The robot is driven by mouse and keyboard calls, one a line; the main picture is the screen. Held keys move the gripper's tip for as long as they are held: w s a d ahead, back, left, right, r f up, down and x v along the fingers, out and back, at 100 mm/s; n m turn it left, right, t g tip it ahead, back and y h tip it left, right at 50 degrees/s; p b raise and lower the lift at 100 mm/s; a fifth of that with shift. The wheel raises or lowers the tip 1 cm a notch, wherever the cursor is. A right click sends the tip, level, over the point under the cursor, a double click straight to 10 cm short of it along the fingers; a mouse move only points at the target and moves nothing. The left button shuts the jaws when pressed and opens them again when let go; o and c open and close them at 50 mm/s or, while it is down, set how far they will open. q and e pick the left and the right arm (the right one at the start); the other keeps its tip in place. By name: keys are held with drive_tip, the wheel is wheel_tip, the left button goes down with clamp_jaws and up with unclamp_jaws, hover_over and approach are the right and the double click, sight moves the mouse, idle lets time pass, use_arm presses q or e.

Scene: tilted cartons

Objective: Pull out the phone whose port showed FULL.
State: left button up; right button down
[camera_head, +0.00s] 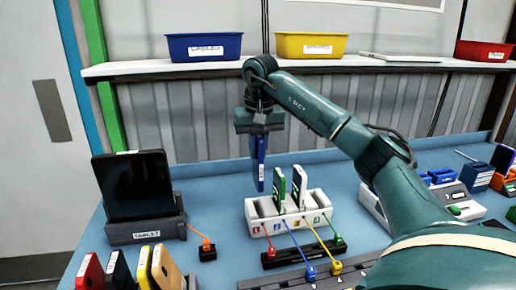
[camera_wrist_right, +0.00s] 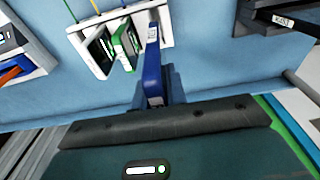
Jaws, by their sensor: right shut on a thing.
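My right gripper (camera_head: 259,128) is shut on a blue phone (camera_head: 258,172), which hangs upright. In the head view it is above and behind the left part of the white charging dock (camera_head: 262,230), apparently clear of it. The blue phone (camera_wrist_right: 153,62) also shows between the fingers in the right wrist view. A green phone (camera_head: 279,187) and a dark phone with a pale edge (camera_head: 299,187) stand in the dock's middle slots. The dock has numbered labels and red, blue, yellow and green cables. No readable FULL sign shows. My left gripper is out of view.
A tablet (camera_head: 134,185) stands in a dark holder on the left. Several coloured upright items (camera_head: 120,268) are at front left. A dark cable strip (camera_head: 303,254) lies before the dock. Another white dock (camera_head: 455,205) is at right. A shelf (camera_head: 270,65) with bins runs behind.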

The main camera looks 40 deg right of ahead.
drive_tip(key=shift+r+p, duration=2.7)
drive_tip(key=shift+p, duration=0.1)
drive_tip(key=shift+r, duration=1.1)
